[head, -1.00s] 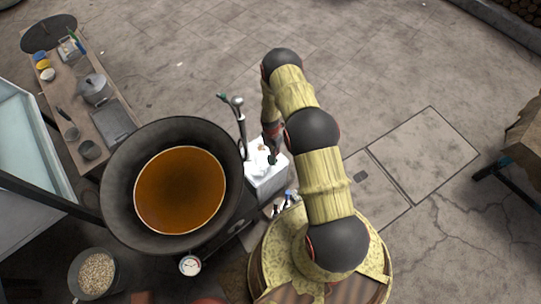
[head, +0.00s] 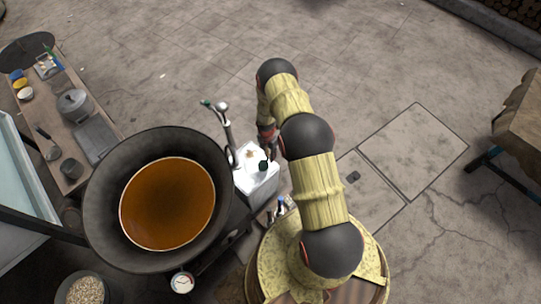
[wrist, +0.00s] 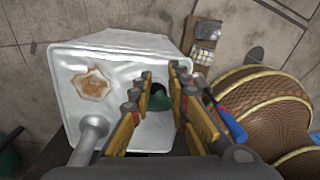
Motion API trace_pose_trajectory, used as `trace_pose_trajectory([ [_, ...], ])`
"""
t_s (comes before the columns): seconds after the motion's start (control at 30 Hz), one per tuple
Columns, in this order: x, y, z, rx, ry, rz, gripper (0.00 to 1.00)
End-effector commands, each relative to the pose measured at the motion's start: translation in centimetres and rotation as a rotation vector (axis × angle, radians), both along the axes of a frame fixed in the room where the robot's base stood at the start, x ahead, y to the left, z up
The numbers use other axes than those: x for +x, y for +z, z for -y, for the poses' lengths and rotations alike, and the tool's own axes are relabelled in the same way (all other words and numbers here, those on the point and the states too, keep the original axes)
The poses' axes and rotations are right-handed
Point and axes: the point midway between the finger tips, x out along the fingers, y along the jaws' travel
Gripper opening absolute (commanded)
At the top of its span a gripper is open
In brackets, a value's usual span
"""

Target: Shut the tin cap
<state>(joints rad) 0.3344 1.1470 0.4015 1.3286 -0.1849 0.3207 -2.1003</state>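The white tin (head: 255,181) stands just right of the wok in the head view, and its top fills the left of the wrist view (wrist: 125,52). A dark green cap (head: 263,166) is at the tin's top; it also shows in the wrist view (wrist: 157,98). I cannot tell how far the cap is closed. My gripper (wrist: 163,77) is open, its two fingers apart with the cap showing in the gap between them. I cannot tell whether either finger touches it. In the head view the arm hides most of the gripper.
A large dark wok (head: 108,190) of brown liquid stands left of the tin. A metal tap-like pipe (head: 227,124) rises beside the tin. A side table (head: 92,102) with pots is at left, another table (head: 521,122) at right. The paved floor behind is clear.

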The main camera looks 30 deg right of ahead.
Motion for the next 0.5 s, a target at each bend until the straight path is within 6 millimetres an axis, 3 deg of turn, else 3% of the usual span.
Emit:
trace_pose_trajectory([
  [0.13, -0.03, 0.00, 0.00, 0.000, 0.000, -0.001, 0.27],
  [0.5, 0.03, 0.47, 0.00, 0.000, 0.000, 0.000, 0.27],
])
